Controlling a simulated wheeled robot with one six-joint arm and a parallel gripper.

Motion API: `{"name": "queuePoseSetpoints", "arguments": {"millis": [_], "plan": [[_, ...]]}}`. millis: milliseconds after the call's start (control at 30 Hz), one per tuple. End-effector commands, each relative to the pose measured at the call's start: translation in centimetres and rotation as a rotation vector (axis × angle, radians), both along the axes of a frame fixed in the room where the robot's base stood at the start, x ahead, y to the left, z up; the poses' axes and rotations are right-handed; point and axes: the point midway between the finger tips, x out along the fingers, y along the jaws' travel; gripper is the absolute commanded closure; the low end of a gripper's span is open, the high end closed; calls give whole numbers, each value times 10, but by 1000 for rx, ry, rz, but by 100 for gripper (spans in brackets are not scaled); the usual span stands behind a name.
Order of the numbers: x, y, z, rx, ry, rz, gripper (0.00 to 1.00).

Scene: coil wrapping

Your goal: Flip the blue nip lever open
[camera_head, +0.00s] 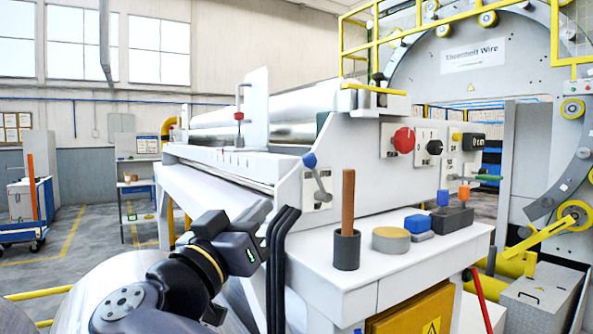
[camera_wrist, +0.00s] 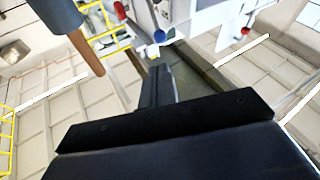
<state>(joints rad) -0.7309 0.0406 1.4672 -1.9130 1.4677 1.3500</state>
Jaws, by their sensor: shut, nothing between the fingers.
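The blue nip lever (camera_head: 316,178) is on the machine's end plate in the head view. Its blue knob is at the top and its thin metal rod slants down to the right to a pivot on a small light plate. My gripper (camera_head: 248,252) is below and left of the lever, apart from it. In the wrist view my gripper's fingers (camera_wrist: 160,82) are shut and empty. A blue ball (camera_wrist: 160,36) shows just beyond the fingertips there; it looks like the lever's knob, with a gap I cannot judge.
A dark cup (camera_head: 346,250) with a brown handle stands on the white bench (camera_head: 345,283), near the lever. A tan roll (camera_head: 391,240) and a blue-topped block (camera_head: 418,223) are farther right. Black curved hoses (camera_head: 281,245) rise between my gripper and the bench. A red button (camera_head: 403,142) is higher right.

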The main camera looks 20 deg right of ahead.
Motion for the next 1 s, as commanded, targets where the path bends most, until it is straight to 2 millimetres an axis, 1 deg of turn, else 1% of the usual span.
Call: {"name": "queuePoseSetpoints", "arguments": {"millis": [333,467,667,1000], "plan": [[0,1,2,-1,-8,1,100],[3,-3,4,0,-7,-1,100],[20,-20,15,-1,-6,-5,100],[64,-60,37,-1,-5,-5,100]]}}
